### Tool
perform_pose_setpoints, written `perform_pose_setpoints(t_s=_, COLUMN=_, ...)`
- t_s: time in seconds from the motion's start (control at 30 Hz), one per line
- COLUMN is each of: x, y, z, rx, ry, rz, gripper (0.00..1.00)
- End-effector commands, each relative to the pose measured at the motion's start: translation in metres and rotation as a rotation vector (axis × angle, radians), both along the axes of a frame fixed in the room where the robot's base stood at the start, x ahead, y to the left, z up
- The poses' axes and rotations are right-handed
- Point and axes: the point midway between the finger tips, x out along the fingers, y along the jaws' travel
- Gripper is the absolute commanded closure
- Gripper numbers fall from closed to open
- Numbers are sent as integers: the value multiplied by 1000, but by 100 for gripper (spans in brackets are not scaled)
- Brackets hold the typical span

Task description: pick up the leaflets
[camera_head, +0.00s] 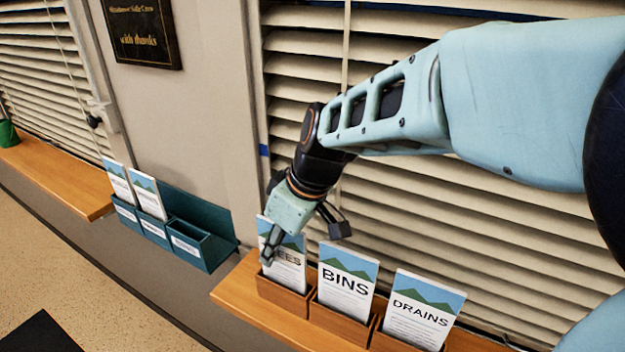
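Three upright stacks of leaflets stand in wooden holders on the right windowsill. The left leaflets (287,272), with a title ending in "EES", are partly hidden by my gripper. The "BINS" leaflets (346,285) are in the middle and the "DRAINS" leaflets (421,310) are on the right. My gripper (268,256) points down over the upper left part of the left leaflets. I cannot tell whether its fingers are open or touching the paper. Two more leaflets, one at the left (120,182) and one beside it (147,195), stand in a teal rack.
The teal rack (213,250) on the wall has an empty right compartment. The wooden sill (236,296) runs under the holders (283,298), close to the slatted blinds (400,215). Another sill (70,193) with a green pot (8,134) is at the left.

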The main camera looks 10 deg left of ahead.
Motion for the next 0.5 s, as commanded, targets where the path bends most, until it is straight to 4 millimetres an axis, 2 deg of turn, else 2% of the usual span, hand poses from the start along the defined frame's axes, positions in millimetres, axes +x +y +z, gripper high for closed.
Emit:
perform_pose_setpoints(t_s=0.27, x=0, y=-1, z=-2, rx=0, ry=-1, rz=1, gripper=74)
perform_pose_setpoints(t_s=0.5, x=0, y=-1, z=-2, rx=0, ry=-1, rz=1, gripper=100)
